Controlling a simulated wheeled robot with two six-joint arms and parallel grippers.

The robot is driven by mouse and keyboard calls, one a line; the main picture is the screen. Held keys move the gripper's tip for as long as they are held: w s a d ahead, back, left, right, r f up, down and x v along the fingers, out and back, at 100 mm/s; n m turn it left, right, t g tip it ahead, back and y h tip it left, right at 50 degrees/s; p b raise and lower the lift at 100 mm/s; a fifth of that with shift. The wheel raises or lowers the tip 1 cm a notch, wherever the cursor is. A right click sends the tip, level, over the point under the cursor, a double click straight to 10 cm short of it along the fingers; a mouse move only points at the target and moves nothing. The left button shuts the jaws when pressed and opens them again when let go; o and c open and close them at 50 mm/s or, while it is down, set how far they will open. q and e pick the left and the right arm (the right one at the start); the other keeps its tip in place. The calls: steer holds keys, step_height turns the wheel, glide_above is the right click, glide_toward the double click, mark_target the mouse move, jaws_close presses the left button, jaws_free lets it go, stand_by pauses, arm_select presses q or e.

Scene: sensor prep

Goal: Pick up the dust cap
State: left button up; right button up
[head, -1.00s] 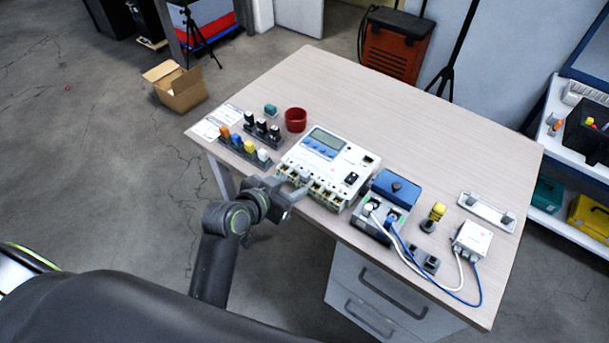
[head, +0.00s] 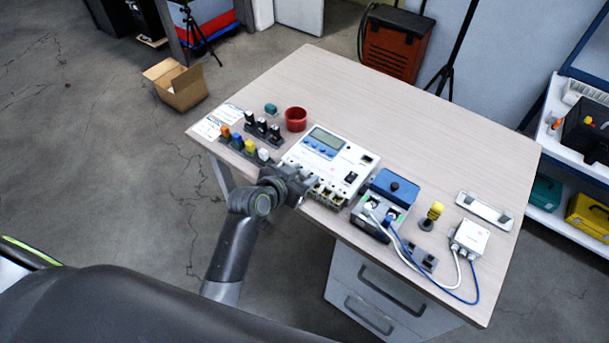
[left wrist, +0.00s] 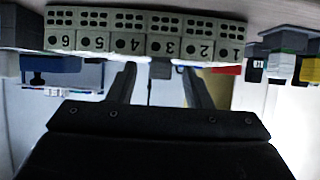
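The white instrument (head: 328,158) with a screen lies on the table, its row of ports facing my side. In the left wrist view the ports (left wrist: 117,45) are numbered 1 to 6 and appear upside down. A small dark piece (left wrist: 161,69) at port 3 looks like the dust cap; I cannot make it out in the head view. My left gripper (head: 299,187) is at the front edge of the instrument. Its two fingers (left wrist: 158,88) are apart, one on each side of the dark piece. My right gripper is not in view.
A rack of coloured plugs (head: 247,147), a rack of black plugs (head: 262,129) and a red cup (head: 296,119) stand left of and behind the instrument. A blue-topped box (head: 393,187) with cables stands to the right. The table's back area is clear.

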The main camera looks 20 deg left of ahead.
arm_select(q)
jaws_close()
